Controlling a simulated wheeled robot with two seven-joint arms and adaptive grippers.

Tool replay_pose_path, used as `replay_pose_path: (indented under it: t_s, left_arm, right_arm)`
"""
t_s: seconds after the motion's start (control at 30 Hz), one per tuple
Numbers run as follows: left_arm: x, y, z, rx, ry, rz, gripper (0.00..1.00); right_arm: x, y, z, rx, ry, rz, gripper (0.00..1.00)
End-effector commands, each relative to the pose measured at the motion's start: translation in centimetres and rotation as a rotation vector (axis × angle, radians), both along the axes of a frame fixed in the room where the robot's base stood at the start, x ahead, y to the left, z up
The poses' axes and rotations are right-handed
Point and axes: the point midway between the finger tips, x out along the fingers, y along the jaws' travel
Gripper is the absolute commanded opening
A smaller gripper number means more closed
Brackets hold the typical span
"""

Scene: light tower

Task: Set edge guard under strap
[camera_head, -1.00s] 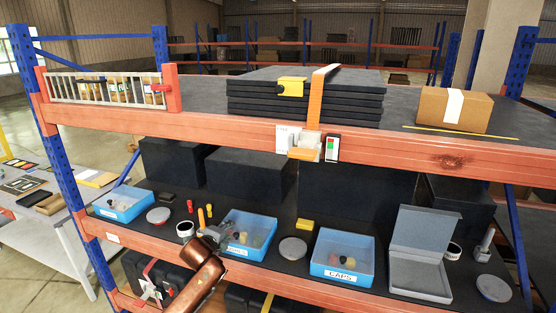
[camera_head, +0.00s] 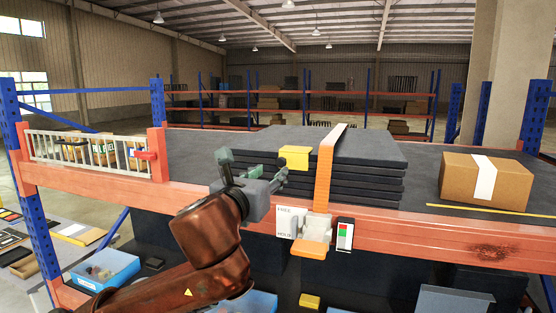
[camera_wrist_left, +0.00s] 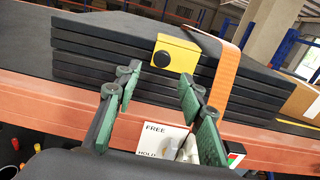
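The yellow edge guard (camera_head: 294,157) sits over the top front edge of a stack of dark panels (camera_head: 375,160), just left of the orange strap (camera_head: 324,180). It also shows in the left wrist view (camera_wrist_left: 176,55), with a black round knob on its front and a gap between it and the strap (camera_wrist_left: 222,80). My left gripper (camera_head: 253,168) is in front of the stack, left of and below the guard. In the wrist view its green-padded fingers (camera_wrist_left: 158,84) are spread and empty, with the guard beyond their tips. My right gripper is not in view.
A ratchet (camera_head: 312,240) hangs on the orange beam below the strap, between a FREE/HOLD card (camera_head: 290,221) and a red-green indicator (camera_head: 344,234). A cardboard box (camera_head: 484,183) stands right behind a yellow line. A railed rack (camera_head: 88,151) is at left.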

Motion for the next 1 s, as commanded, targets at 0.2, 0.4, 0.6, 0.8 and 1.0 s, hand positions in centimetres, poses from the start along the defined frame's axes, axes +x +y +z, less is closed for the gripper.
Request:
replay_pose_path:
  t_s: [0.2, 0.4, 0.6, 0.8, 1.0]
  left_arm:
    - [2.7, -0.5, 0.2, 0.002, 0.002, 0.007, 0.37]
    - [5.7, -1.2, 0.1, -0.001, 0.003, 0.010, 0.37]
    - [7.0, -1.8, 0.0, 0.000, -0.001, 0.007, 0.37]
    - [7.2, -2.0, 0.0, 0.000, -0.001, 0.004, 0.37]
    - [7.2, -2.0, 0.0, 0.000, -0.001, 0.004, 0.28]
  right_arm:
    - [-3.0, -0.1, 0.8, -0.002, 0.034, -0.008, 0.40]
    - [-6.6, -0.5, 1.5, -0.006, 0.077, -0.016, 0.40]
    - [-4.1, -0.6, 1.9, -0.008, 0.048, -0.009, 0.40]
    - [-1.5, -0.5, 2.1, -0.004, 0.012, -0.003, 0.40]
    - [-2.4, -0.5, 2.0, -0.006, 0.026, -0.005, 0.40]
